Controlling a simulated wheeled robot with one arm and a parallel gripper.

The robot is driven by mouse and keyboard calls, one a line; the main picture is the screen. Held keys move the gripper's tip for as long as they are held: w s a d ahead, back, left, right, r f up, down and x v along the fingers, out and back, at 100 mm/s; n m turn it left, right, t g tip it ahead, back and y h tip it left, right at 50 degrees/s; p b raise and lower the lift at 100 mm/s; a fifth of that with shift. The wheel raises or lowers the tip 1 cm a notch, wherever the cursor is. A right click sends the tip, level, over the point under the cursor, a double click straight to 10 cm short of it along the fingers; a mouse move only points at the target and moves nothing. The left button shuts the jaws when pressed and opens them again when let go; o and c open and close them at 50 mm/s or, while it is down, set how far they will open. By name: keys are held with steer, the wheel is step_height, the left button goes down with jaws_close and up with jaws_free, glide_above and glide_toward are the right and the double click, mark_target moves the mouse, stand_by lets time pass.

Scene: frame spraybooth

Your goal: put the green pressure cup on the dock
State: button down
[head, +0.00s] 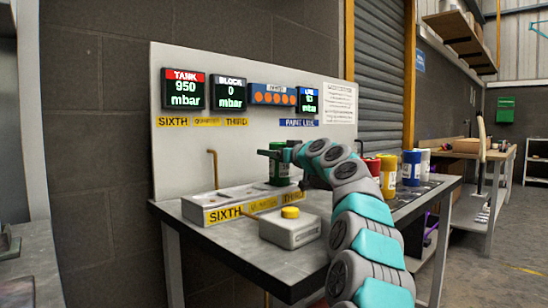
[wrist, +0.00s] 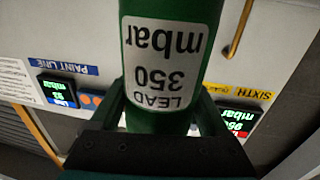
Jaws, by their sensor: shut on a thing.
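The green pressure cup (head: 280,170) is between the fingers of my gripper (head: 276,152), over the right part of the pale dock block (head: 235,198). I cannot tell whether its base touches the block. In the wrist view the cup (wrist: 160,60) fills the middle; its label reads "LEAD 350 mbar" upside down. My gripper (wrist: 162,118) is shut on it. The dock's front has yellow labels, "SIXTH" at left and "THIRD" at right; the middle one is blurred. My arm hides part of the bench to the right.
A white box with a yellow button (head: 290,212) sits in front of the dock. Red, yellow (head: 388,176) and blue (head: 411,168) cups stand to the right behind my arm. The panel (head: 230,140) behind has displays: "TANK 950 mbar", "BLOCK 0 mbar". A bent brass pipe (head: 214,168) rises at left.

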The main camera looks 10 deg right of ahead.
steer(key=shift+r, duration=0.15)
steer(key=shift+f, duration=0.25)
jaws_free()
steer(key=shift+r, duration=0.1)
steer(key=shift+r, duration=0.15)
steer(key=b+v, duration=0.2)
steer(key=v, duration=1)
